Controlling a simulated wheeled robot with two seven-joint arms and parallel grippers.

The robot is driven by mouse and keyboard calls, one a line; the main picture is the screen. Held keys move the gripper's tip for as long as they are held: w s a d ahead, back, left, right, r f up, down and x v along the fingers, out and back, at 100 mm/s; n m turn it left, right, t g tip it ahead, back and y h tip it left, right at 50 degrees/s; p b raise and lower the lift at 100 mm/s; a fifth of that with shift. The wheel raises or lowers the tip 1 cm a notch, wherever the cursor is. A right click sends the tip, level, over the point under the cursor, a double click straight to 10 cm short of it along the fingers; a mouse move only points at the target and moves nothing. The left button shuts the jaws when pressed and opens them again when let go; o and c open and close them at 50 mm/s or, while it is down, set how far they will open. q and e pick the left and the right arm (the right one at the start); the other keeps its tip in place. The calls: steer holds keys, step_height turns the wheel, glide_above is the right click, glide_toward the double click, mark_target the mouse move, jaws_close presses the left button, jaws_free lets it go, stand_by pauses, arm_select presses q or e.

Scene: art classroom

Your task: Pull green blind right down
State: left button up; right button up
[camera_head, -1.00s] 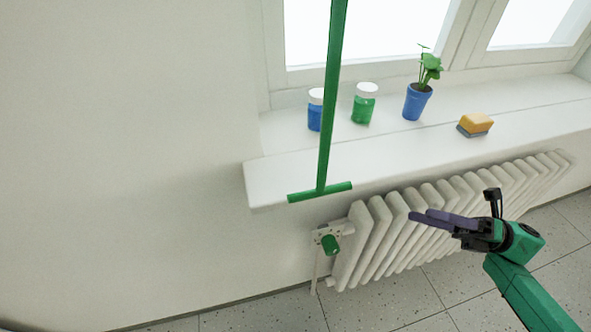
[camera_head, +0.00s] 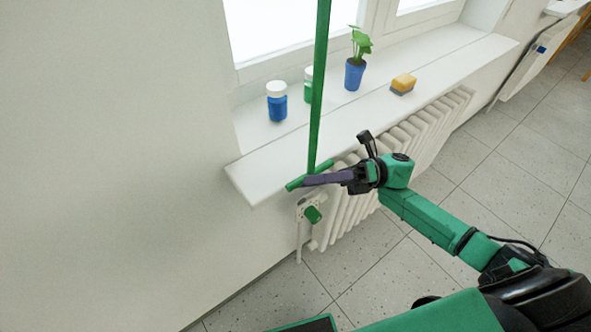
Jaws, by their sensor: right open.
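The green blind pull (camera_head: 319,85) is a long green strap hanging in front of the window, with a green crossbar (camera_head: 294,184) at its lower end. The crossbar hangs just in front of the windowsill's front edge. My right gripper (camera_head: 308,181) reaches in from the right, its dark purple fingers pointing left at the crossbar. The fingers overlap the crossbar just below the strap, and whether they touch it I cannot tell. The right gripper is open. They hide part of the crossbar's middle. My left gripper is not in view.
The white windowsill (camera_head: 262,170) carries a blue jar (camera_head: 277,104), a green jar (camera_head: 308,91) partly behind the strap, a potted plant (camera_head: 355,74) and a sponge (camera_head: 403,84). Below are a white radiator (camera_head: 427,135) and its green valve knob (camera_head: 313,214). The tiled floor at right is clear.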

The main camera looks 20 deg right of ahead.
mark_target(298, 180)
steer(key=x, duration=0.2)
steer(key=shift+a+r+p, duration=0.2)
steer(key=shift+a+p, duration=0.15)
steer(key=shift+p, duration=0.05)
steer(key=shift+a+f, duration=0.1)
steer(key=shift+a, duration=0.15)
jaws_close()
stand_by(0.8)
